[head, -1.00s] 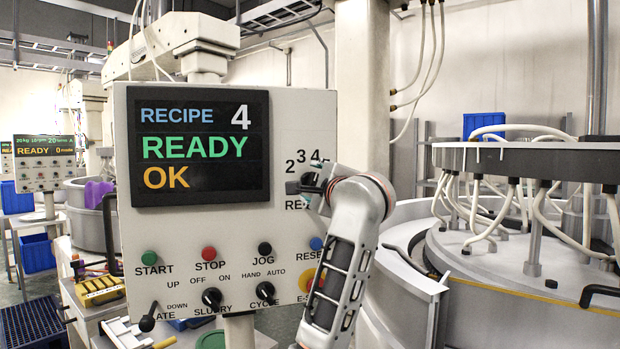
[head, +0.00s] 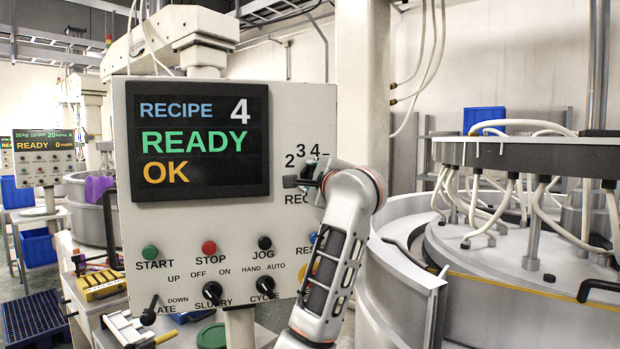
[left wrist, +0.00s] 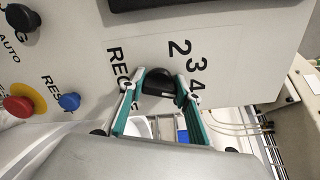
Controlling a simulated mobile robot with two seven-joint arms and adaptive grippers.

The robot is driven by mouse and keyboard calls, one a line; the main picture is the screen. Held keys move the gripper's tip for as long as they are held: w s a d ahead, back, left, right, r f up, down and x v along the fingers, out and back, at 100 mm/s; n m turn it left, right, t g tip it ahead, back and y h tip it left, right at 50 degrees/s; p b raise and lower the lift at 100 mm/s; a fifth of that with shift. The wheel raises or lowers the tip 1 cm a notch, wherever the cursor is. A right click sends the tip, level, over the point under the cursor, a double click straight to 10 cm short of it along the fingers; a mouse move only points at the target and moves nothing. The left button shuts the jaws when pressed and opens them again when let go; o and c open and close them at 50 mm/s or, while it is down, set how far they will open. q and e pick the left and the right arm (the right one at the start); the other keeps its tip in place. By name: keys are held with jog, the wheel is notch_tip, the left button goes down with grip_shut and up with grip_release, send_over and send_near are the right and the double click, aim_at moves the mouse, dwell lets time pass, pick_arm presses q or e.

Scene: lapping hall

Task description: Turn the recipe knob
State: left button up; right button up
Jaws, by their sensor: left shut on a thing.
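The black recipe knob (left wrist: 159,83) sits on the pale control panel (head: 200,225), with 2, 3 and 4 printed around it. In the left wrist view my left gripper (left wrist: 160,91) has its two green-sided fingers on either side of the knob, shut on it. In the head view my left gripper (head: 304,181) reaches the knob at the panel's right side and hides most of it and part of its label. The display (head: 198,143) reads RECIPE 4, READY, OK. My right gripper is not in view.
Start (head: 150,252), stop (head: 209,247) and jog (head: 265,243) buttons and the slurry (head: 212,291) and cycle (head: 265,286) knobs sit lower on the panel. My arm partly covers the emergency stop. The large lapping machine (head: 520,270) stands to the right.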

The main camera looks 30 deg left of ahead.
pick_arm(q)
jog(key=shift+f+n+b, duration=0.3)
jog(key=shift+n+b, duration=0.4)
jog(key=shift+b, duration=0.5)
jog(key=shift+n+b, duration=0.3)
jog(key=shift+b, duration=0.2)
jog(key=n+b, duration=0.6)
jog(key=shift+w+f+b, duration=0.15)
jog(key=shift+f+b, duration=0.2)
jog(key=shift+d+n+b, duration=0.1)
jog(key=shift+n+b, duration=0.3)
jog(key=shift+n, duration=0.2)
jog(key=shift+n+b, duration=0.6)
jog(key=shift+n, duration=0.3)
jog(key=shift+n+b, duration=0.75)
jog(key=shift+n, duration=0.45)
jog(key=shift+n+b, duration=0.55)
jog(key=shift+n, duration=0.45)
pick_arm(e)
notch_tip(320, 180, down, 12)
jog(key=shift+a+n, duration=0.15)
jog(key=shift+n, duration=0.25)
pick_arm(q)
jog(key=shift+r+n, duration=0.15)
jog(key=shift+n, duration=0.15)
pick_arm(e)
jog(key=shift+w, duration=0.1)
